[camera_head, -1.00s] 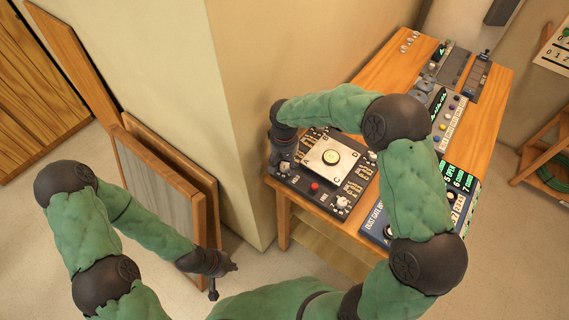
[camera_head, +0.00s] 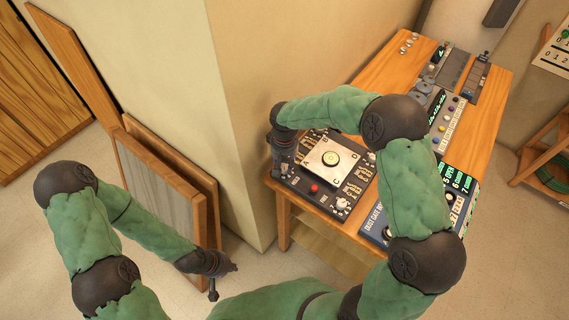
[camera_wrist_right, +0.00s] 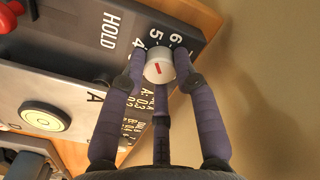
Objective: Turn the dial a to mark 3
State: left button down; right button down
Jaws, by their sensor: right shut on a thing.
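Dial a (camera_wrist_right: 159,68) is a white round knob with a red pointer line, seen from above in the right wrist view. The marks 4, 5 and 6 are readable beside it, and a letter A and smaller print lie nearby. Other marks are hidden behind the knob and fingers. My right gripper (camera_wrist_right: 158,72) has its fingers closed around the knob. In the head view, my right gripper (camera_head: 279,163) is at the left corner of the dark control panel (camera_head: 318,205). My left gripper (camera_head: 226,277) is empty, fingers spread, low beside the leaning boards.
The panel has a light plate with a yellow-green round button (camera_head: 331,158), a red button (camera_head: 314,188) and other knobs. It lies on a wooden table (camera_head: 484,110) with more devices. A wall corner (camera_head: 238,120) stands close to the panel's left side.

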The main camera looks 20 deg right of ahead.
aim_at(285, 167)
jog(key=n+p, duration=0.3)
jog(key=n, duration=0.4)
jog(key=n+p, duration=0.1)
jog(key=n, duration=0.2)
jog(key=shift+n+p, duration=0.3)
jog(key=shift+p, duration=0.1)
jog(key=shift+n+p, duration=0.8)
jog(key=shift+n, duration=1)
jog(key=c, duration=0.9)
grip_release()
jog(key=shift+c, duration=0.2)
notch_tip(285, 167, up, 12)
